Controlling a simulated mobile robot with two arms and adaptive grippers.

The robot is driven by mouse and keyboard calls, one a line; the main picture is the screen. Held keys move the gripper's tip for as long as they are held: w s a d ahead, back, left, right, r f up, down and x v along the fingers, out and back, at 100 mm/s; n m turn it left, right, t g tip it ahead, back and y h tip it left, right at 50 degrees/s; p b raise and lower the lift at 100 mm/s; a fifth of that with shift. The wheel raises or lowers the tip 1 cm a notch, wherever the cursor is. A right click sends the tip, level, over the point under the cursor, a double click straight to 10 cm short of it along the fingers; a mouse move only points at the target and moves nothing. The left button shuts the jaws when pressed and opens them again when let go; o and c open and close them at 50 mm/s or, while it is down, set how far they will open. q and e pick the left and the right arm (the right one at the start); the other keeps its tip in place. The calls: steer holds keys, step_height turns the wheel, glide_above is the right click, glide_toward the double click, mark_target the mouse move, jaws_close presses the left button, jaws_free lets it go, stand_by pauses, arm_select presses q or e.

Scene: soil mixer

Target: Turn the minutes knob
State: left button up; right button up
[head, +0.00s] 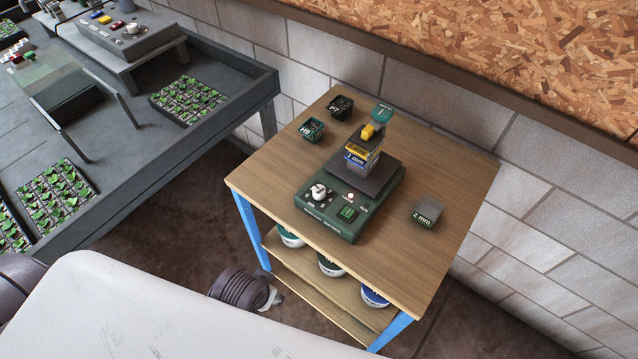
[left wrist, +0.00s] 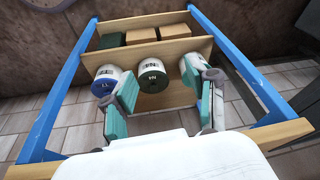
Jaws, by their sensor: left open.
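A dark green machine (head: 330,222) stands on the wooden table. A white knob (head: 318,191) sits on the left of its sloped front panel, with small markings around it; I cannot read which setting it is for. A green switch (head: 346,212) is to its right. My left arm shows low beside the table's left side in the head view, its gripper mostly hidden. In the left wrist view my left gripper (left wrist: 160,104) is open, its teal fingers apart, facing the tubs under the tabletop. It is well away from the knob. My right gripper is not in view.
A stack of sieves (head: 362,155) rests on the machine's dark plate. Small pots (head: 312,129) and a 2 mm block (head: 428,211) lie on the tabletop (head: 450,180). Lidded tubs (left wrist: 152,82) stand on the shelf below. A blue leg (head: 247,228) is near my left arm.

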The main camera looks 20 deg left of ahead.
arm_select(q)
step_height(320, 180, up, 8)
steer(key=w+n+t+y, duration=0.1)
steer(key=w+t, duration=0.1)
steer(key=n+t+y+p, duration=0.1)
steer(key=n+t+p, duration=0.15)
steer(key=t, duration=0.55)
glide_toward(319, 192)
steer(key=p+x, duration=0.2)
steer(key=x, duration=0.8)
steer(key=shift+w+a+f, duration=0.15)
steer(key=shift+w+f, duration=0.05)
steer(key=shift+w, duration=0.25)
jaws_close()
